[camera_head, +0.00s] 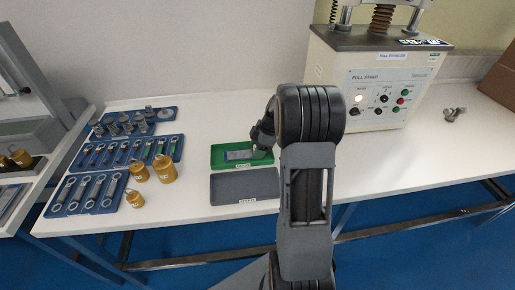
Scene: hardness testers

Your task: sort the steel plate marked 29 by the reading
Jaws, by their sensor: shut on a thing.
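A flat, light grey steel plate (238,155) shows at the green tray (217,161), in the middle of the table. Its mark is too small to read. My gripper (261,151) is at the tray's right side, shut on the plate's right end. The fingertips are partly hidden by dark gripper parts, and I cannot tell whether the plate touches the tray floor. A grey tray (245,184) with a small white label lies just in front of the green one and looks empty.
A pull stand machine (385,88) with a lit lamp and buttons stands behind right. Small metal parts (454,115) lie far right.

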